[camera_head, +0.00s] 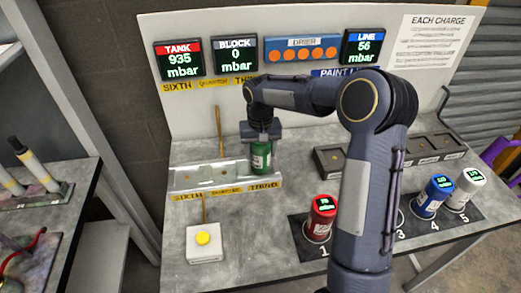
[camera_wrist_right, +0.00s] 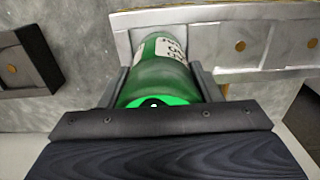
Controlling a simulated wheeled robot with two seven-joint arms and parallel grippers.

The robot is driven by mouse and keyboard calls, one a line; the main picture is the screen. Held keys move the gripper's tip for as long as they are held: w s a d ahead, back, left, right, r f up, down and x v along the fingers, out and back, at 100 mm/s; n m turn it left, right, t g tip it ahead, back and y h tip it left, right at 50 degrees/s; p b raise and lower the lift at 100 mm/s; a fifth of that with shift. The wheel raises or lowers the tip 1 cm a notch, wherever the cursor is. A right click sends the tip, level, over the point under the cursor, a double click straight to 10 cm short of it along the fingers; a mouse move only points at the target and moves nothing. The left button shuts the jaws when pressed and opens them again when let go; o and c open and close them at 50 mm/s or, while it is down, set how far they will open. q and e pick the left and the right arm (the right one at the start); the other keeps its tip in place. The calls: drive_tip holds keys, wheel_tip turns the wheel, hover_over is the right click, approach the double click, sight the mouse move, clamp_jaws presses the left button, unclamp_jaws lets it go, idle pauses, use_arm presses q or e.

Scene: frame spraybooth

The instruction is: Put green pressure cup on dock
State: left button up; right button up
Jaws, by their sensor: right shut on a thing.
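The green pressure cup (camera_head: 261,157) is upright at the right end of the clear-walled dock tray (camera_head: 190,187), above the "THIRD" label. My right gripper (camera_head: 260,137) is shut on the cup from above. In the right wrist view the green cup (camera_wrist_right: 160,75) lies between the two fingers (camera_wrist_right: 165,85), with the metal dock (camera_wrist_right: 215,50) beyond it. The cup's base is hidden behind the dock's front wall, so I cannot tell whether it touches the dock floor. My left gripper is not in view.
A red cup (camera_head: 321,212), a blue cup (camera_head: 432,194) and a white cup (camera_head: 468,185) stand on the numbered dark mat (camera_head: 300,229). A box with a yellow button (camera_head: 203,239) stands before the dock. A dark tray (camera_head: 327,163) sits right of it.

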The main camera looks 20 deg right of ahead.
drive_tip(key=o, duration=1.5)
drive_tip(key=shift+f, duration=0.1)
wheel_tip(320, 180, up, 12)
drive_tip(key=shift+f, duration=0.1)
drive_tip(key=shift+s+r, duration=0.1)
drive_tip(key=shift+r, duration=0.2)
drive_tip(key=s+a+n+t+y, duration=0.1)
drive_tip(key=s+a+t+y, duration=0.2)
drive_tip(key=s, duration=2)
drive_tip(key=s+f+t, duration=0.1)
drive_tip(key=s, duration=0.1)
drive_tip(key=s+a+f, duration=0.1)
drive_tip(key=s+f, duration=0.1)
drive_tip(key=s+a+f+t, duration=0.1)
drive_tip(key=s, duration=0.1)
drive_tip(key=shift+s+f+t+y, duration=0.15)
drive_tip(key=shift+s+t+y, duration=0.15)
drive_tip(key=shift+y, duration=0.1)
